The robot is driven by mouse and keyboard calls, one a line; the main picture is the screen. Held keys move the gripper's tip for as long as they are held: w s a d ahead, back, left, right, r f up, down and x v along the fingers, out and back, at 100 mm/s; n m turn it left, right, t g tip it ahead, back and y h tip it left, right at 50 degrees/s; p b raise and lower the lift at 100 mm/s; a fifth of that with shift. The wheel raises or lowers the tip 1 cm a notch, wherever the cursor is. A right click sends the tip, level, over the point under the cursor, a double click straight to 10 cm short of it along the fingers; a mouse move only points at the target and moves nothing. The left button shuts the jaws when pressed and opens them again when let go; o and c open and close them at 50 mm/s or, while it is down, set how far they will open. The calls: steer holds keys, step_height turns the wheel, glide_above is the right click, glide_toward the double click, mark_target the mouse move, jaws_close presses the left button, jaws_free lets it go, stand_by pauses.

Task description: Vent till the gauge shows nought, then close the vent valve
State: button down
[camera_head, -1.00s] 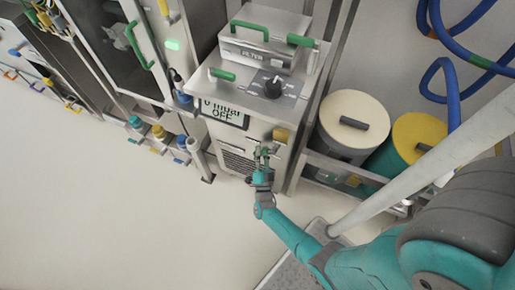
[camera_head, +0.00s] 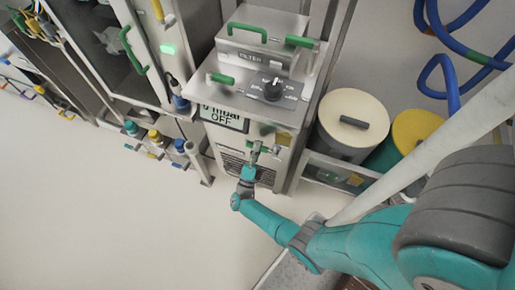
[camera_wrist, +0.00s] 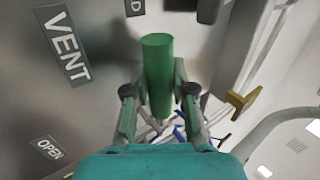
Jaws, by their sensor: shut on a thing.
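The vent valve's green handle (camera_wrist: 158,75) stands between the fingers of my gripper (camera_wrist: 157,100) in the wrist view, and the gripper is shut on it. A VENT label (camera_wrist: 62,45) is at the upper left, an OPEN label (camera_wrist: 48,149) at the lower left. A label ending in D (camera_wrist: 135,7) is cut off at the top, near the handle's upper end. In the head view my gripper (camera_head: 253,153) is at the front of the steel filter unit (camera_head: 262,55), below its top plate. The gauge display (camera_head: 222,118) shows mbar and OFF; its number looks like 0 but is partly hidden.
A yellow lever (camera_wrist: 240,103) is right of my gripper. The floor (camera_head: 110,220) at the left is clear.

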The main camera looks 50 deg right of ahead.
steer(key=shift+r+m+g, duration=0.25)
steer(key=shift+m+g, duration=0.15)
steer(key=shift+m, duration=0.2)
steer(key=c, duration=0.9)
jaws_free()
steer(key=shift+c, duration=0.2)
steer(key=v, duration=0.7)
steer(key=shift+a+f, duration=0.15)
steer(key=shift+f, duration=0.05)
steer(key=shift+s, duration=0.1)
